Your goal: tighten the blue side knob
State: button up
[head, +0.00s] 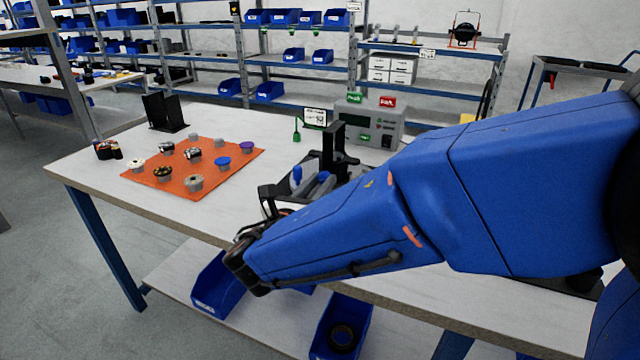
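A dark fixture (333,150) stands on the workbench, its lower part hidden behind my blue arm. A small upright blue part (297,174), perhaps the blue side knob, shows at its left side. A separate grey knob with a blue top (222,163) stands on the orange mat (215,182). My gripper (272,207) is at the front of the bench, just left of and below the fixture. My wrist and forearm cover much of it. I cannot see its fingertips clearly, nor whether it touches anything.
Several other knobs stand on the mat. A black holder (165,112) stands behind it. A grey instrument box (372,122) stands behind the fixture. Blue bins (341,325) sit on the lower shelf. The bench top (100,180) is clear at its left front.

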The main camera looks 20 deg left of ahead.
jog(key=shift+m, duration=0.3)
jog(key=shift+c, duration=0.2)
jog(key=shift+m, duration=2.7)
jog(key=o, duration=1.1)
